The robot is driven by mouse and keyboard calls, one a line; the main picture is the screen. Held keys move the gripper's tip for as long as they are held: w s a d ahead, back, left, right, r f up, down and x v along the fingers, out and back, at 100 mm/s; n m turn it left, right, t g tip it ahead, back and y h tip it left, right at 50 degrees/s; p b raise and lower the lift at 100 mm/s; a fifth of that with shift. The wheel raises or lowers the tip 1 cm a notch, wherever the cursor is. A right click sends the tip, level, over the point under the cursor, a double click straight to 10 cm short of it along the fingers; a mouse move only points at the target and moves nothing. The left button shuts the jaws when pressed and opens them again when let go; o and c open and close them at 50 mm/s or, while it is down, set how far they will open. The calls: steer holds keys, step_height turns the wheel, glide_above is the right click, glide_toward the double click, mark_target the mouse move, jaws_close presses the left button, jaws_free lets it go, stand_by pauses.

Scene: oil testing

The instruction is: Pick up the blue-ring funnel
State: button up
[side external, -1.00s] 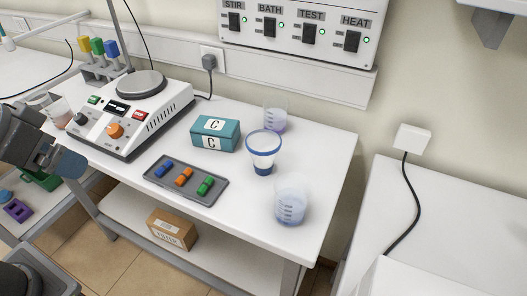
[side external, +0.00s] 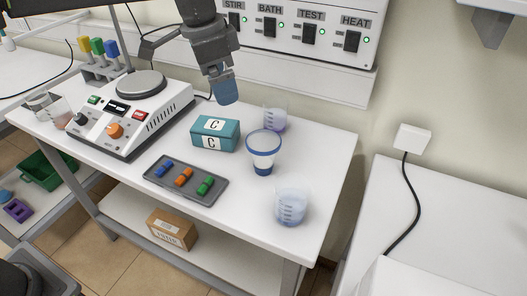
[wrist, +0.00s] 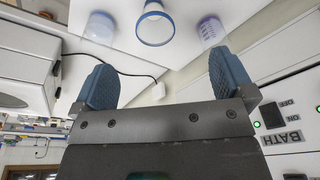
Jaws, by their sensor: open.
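The blue-ring funnel (side external: 263,150) stands upright on the white table, with a blue band at its rim and another at its base. In the wrist view the blue-ring funnel (wrist: 155,27) shows beyond the fingers, near the top middle. My gripper (side external: 226,97) is above the back of the table, up and to the left of the funnel in the side view, apart from it. In the wrist view my gripper (wrist: 162,84) has its two blue fingers wide apart with nothing between them.
A beaker with purple liquid (side external: 275,116) stands behind the funnel, and another beaker (side external: 291,200) in front. A grey tray (side external: 160,182) holds small coloured pieces. A hotplate stirrer (side external: 165,112) and wall switch panel (side external: 300,38) are nearby.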

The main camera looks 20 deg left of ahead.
steer(key=m+g, duration=0.1)
steer(key=m, duration=0.1)
glide_toward(263, 141)
steer(key=f, duration=0.4)
steer(key=d+f, duration=0.1)
steer(key=f, duration=0.1)
steer(key=shift+w+d+f, duration=0.1)
steer(key=shift+w+f, duration=0.15)
steer(key=shift+f, duration=0.05)
steer(key=shift+w+f, duration=0.2)
steer(key=shift+f, duration=2.55)
steer(key=c, duration=0.8)
